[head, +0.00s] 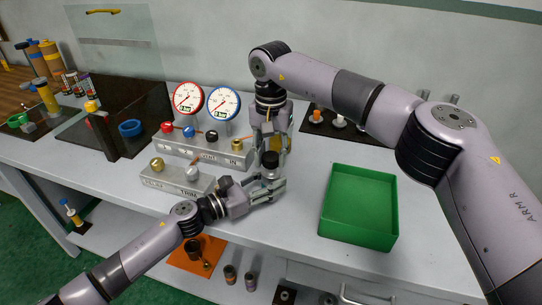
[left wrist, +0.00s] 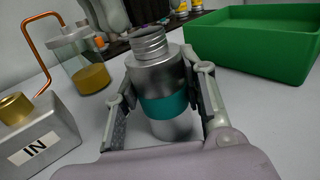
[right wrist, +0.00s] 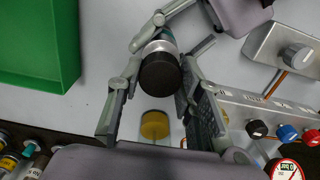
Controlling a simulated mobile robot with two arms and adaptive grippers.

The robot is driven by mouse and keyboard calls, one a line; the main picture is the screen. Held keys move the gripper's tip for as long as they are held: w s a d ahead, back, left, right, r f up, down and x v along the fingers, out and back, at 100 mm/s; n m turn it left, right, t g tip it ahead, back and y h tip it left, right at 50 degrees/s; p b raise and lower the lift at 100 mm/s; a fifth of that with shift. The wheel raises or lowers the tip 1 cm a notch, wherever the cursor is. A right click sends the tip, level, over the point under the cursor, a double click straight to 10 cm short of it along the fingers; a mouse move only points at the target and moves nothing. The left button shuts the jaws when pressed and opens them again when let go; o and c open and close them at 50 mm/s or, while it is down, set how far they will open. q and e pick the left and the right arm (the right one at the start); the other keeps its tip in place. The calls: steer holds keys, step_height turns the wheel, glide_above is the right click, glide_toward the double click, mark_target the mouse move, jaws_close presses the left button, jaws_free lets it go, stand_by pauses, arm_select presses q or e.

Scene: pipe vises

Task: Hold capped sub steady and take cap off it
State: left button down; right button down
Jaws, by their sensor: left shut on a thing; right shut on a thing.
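The sub is a steel cylinder (left wrist: 160,75) with a teal band and a bare threaded top. It stands upright between the fingers of my left gripper (left wrist: 163,100), which is shut on it. In the head view my left gripper (head: 270,190) holds it above the bench. The black cap (right wrist: 160,74) is between the fingers of my right gripper (right wrist: 158,85), which is shut on it. In the head view the cap (head: 270,159) is just above the sub, apart from its threads. The cap hides part of the sub in the right wrist view.
A green tray (head: 390,214) lies to the right on the bench. A grey valve block (head: 178,181) and a gauge manifold (head: 208,153) stand to the left. A glass jar with amber liquid (left wrist: 92,76) stands behind the sub. Bench between grippers and tray is clear.

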mark_target(271, 156)
steer(key=shift+r, duration=0.1)
steer(key=shift+r, duration=1.9)
arm_select(q)
steer(key=c, duration=0.9)
jaws_free()
steer(key=shift+c, duration=0.2)
steer(key=v, duration=1.2)
